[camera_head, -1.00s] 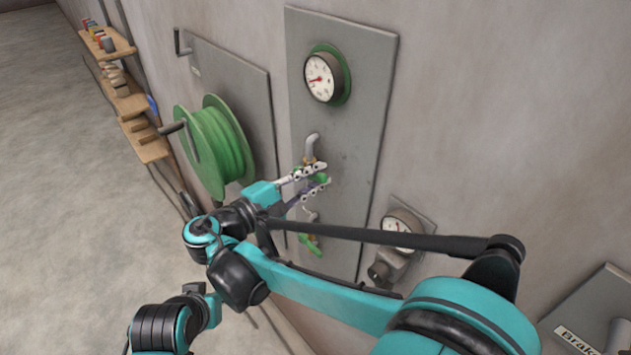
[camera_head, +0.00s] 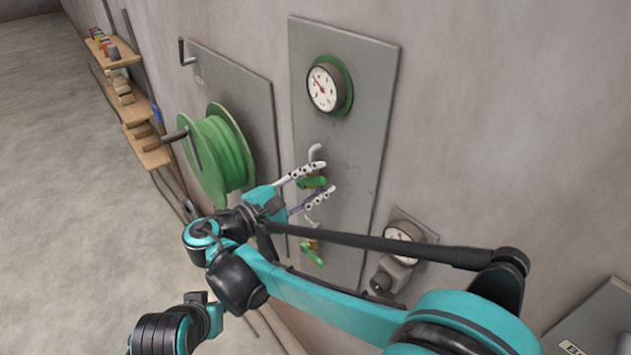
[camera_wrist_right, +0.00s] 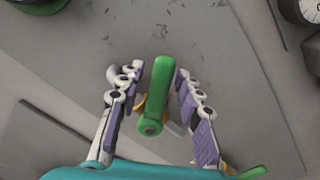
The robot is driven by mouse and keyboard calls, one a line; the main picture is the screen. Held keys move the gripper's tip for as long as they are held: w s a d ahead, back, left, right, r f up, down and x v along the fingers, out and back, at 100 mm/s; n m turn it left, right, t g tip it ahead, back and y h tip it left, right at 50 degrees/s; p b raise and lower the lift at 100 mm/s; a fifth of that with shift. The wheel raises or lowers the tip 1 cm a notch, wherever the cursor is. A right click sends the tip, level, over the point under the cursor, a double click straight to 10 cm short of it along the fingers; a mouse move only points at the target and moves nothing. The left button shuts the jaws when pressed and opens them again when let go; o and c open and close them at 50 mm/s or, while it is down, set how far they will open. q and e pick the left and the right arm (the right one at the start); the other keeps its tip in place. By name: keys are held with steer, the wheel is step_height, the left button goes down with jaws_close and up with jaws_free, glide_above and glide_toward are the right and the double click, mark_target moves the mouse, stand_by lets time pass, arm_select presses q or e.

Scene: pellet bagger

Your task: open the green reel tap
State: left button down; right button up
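The tap (camera_head: 316,182) with a green lever sits on the grey panel below the green-rimmed gauge (camera_head: 323,88). In the right wrist view its green lever (camera_wrist_right: 157,90) stands nearly upright in the picture. My right gripper (camera_head: 327,177) is open at this tap. Its two fingers lie on either side of the lever, with a visible gap on each side. The lever partly hides the tap body. A second green-handled tap (camera_head: 312,255) is lower on the same panel; its green (camera_wrist_right: 250,173) shows at the wrist view's lower edge. My left gripper is not in view.
A green hose reel (camera_head: 217,155) with a crank is on the panel to the left. A smaller gauge with a valve (camera_head: 401,243) is on the right. Wall shelves (camera_head: 130,95) stand at the far left. The floor at left is clear.

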steer(key=shift+d, duration=0.1)
steer(key=shift+r, duration=0.15)
step_height(320, 180, up, 10)
steer(key=shift+w+f, duration=0.1)
steer(key=shift+f, duration=0.1)
steer(key=shift+c, duration=0.3)
